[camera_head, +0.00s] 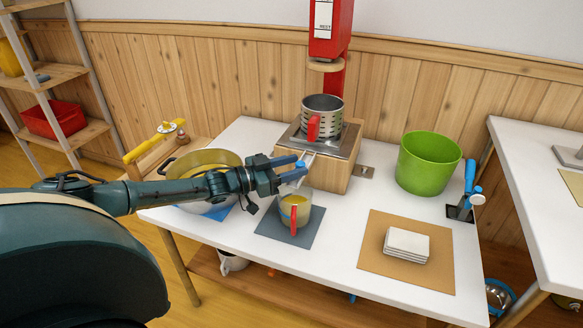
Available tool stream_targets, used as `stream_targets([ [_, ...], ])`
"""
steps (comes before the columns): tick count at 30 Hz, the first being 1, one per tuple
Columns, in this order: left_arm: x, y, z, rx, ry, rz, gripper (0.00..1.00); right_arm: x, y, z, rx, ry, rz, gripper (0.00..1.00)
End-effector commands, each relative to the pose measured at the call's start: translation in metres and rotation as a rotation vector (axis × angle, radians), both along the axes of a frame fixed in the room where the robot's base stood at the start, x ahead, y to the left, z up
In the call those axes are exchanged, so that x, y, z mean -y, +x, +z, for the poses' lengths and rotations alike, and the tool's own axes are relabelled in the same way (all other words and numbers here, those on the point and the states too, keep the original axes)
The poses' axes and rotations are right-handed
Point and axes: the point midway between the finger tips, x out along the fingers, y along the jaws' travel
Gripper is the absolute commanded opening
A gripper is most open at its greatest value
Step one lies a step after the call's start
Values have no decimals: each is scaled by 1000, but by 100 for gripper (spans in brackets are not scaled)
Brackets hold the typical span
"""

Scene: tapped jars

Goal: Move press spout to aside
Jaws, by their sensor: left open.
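The press (329,40) stands at the back of the white table, with a red column and a wooden base (325,178). A perforated metal basket (322,116) with a red handle sits on its metal tray. The pale metal press spout (309,158) juts from the tray's front left toward the mug below. My left gripper (299,166) is open, its blue-tipped fingers at the spout's outer end; contact cannot be told. A mug (295,210) with yellowish contents and a red handle stands under the gripper. My right gripper is out of view.
The mug stands on a grey mat (284,236). A large pot (210,180) is behind my left forearm. A green bucket (428,162), a blue-handled fixture (468,190) and white tiles (407,243) on a tan mat (380,270) are at right. The table's front middle is clear.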

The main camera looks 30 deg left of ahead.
Motion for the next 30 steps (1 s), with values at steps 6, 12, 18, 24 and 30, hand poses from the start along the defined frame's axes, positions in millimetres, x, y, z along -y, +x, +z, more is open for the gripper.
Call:
stream_targets([
  [6, 0, 0, 0, 0, 0, 0, 41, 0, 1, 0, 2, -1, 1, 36],
  [12, 0, 0, 0, 0, 0, 0, 24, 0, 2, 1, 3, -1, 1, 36],
  [18, 0, 0, 0, 0, 0, 0, 8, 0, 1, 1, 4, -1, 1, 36],
  [24, 0, 0, 0, 0, 0, 0, 0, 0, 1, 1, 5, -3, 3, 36],
  [30, 1, 0, 0, 1, -1, 1, 0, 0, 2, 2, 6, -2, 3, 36],
])
